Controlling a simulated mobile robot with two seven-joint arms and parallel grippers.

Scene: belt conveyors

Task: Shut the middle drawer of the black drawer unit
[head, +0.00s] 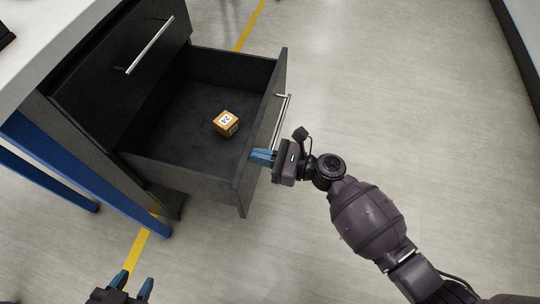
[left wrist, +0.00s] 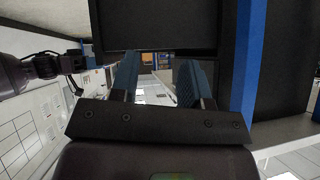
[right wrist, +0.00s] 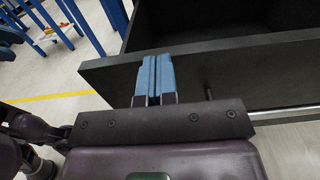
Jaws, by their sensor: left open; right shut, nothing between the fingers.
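The black drawer unit (head: 95,95) stands at the left in the head view. Its middle drawer (head: 185,172) is pulled far out, with a silver bar handle (head: 281,122) on its front. An orange-and-white numbered cube (head: 226,123) lies inside it. My right gripper (head: 262,157) is shut and empty, its blue fingertips at the outer face of the drawer front beside the handle; in the right wrist view the fingers (right wrist: 153,78) overlap the drawer front (right wrist: 220,75), and contact is unclear. My left gripper (head: 132,284) is open and empty, low at the bottom left, apart from the drawer.
The closed drawer above (head: 120,62) has its own silver handle. A light tabletop (head: 45,40) with blue legs (head: 90,185) stands at the left. A yellow floor line (head: 140,245) passes beneath the unit. The floor to the right (head: 420,110) is clear.

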